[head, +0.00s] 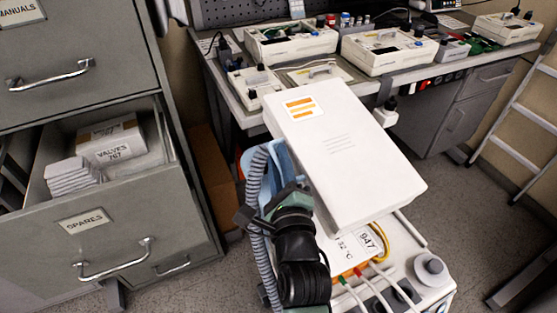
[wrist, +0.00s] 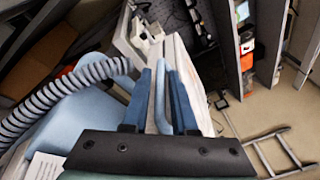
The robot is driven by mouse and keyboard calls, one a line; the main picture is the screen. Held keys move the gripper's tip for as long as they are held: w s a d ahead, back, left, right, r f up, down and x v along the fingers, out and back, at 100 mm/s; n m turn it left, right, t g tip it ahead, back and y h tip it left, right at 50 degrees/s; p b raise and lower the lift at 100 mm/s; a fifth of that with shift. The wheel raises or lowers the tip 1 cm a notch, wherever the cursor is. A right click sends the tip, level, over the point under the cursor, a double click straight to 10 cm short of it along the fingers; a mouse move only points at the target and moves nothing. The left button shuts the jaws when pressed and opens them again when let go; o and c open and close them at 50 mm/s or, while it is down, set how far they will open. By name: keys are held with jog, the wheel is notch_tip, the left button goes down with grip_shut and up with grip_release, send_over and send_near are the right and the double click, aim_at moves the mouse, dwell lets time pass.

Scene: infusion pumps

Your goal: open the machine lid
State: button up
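The machine (head: 435,285) stands at the bottom of the head view. Its lid (head: 345,150) is a large white slab with an orange-striped label. Its near edge overhangs the machine's panel; how far it is raised is hard to tell. My arm comes up from below at the lid's left side, and my gripper is not clearly visible there. In the wrist view, the two dark blue fingers of my gripper (wrist: 159,85) stand either side of a slim light-blue bar (wrist: 163,105), beside the lid's white side (wrist: 182,65). Whether both fingers press on the bar is unclear.
A grey ribbed hose (head: 257,200) runs close to my arm on the left. A filing cabinet (head: 110,200) with an open drawer stands further left. A workbench (head: 240,108) with several pumps is behind. A ladder (head: 530,115) stands right; the floor (head: 460,190) between is clear.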

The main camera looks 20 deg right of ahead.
grip_shut()
dwell(1.4)
